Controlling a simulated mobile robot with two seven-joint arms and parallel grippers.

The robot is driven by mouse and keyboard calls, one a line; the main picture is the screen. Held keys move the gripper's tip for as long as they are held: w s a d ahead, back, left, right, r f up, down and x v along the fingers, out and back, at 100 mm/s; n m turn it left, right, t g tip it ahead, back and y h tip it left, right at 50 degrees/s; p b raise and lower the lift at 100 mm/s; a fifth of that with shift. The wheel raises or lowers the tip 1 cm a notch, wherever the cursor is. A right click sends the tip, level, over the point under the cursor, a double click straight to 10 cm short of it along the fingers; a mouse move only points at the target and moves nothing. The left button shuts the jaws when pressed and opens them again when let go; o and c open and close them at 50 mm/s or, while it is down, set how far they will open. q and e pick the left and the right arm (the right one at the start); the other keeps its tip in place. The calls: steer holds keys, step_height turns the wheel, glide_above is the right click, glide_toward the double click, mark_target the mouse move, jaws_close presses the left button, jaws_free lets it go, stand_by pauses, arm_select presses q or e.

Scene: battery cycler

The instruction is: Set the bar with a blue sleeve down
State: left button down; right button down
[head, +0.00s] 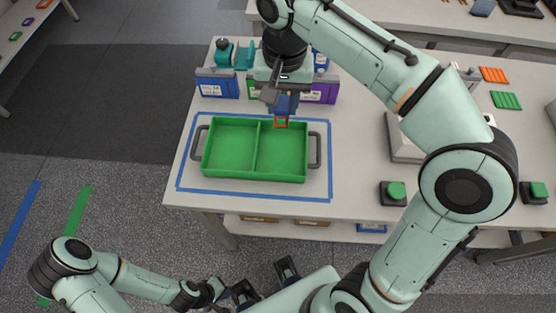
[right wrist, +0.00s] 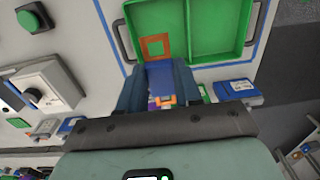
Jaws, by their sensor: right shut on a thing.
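My right gripper (head: 283,104) is shut on the bar with a blue sleeve (right wrist: 160,72), above the back rim of the green tray (head: 257,150). The fingers cover much of the bar. An orange square frame (right wrist: 155,47) shows at the bar's far end, over the tray in the right wrist view. In the head view, the bar hangs down at the back of the tray's right compartment; I cannot tell whether it touches the tray. The tray has two compartments, both bare where visible. My left gripper (head: 264,281) is open and empty, low in front of the table.
Blue tape (head: 185,155) outlines the tray's area. Blue (head: 217,87) and purple (head: 319,93) bins stand close behind the tray, near my right gripper. A green button (head: 396,190) sits to the right. The table between tray and button is clear.

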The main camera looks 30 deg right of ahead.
mark_target(281, 102)
steer(key=f, duration=0.1)
steer(key=w+f+b, duration=0.1)
steer(key=shift+w+d+f, duration=0.15)
steer(key=shift+f, duration=0.25)
step_height(281, 102, down, 13)
steer(key=b, duration=0.2)
steer(key=shift+b, duration=0.35)
steer(key=shift+f+b, duration=0.4)
steer(key=shift+f, duration=1.8)
steer(key=shift+f, duration=0.15)
steer(key=c, duration=0.8)
jaws_free()
steer(key=shift+o, duration=0.2)
step_height(281, 102, up, 12)
steer(key=p, duration=0.2)
steer(key=shift+s+r, duration=0.2)
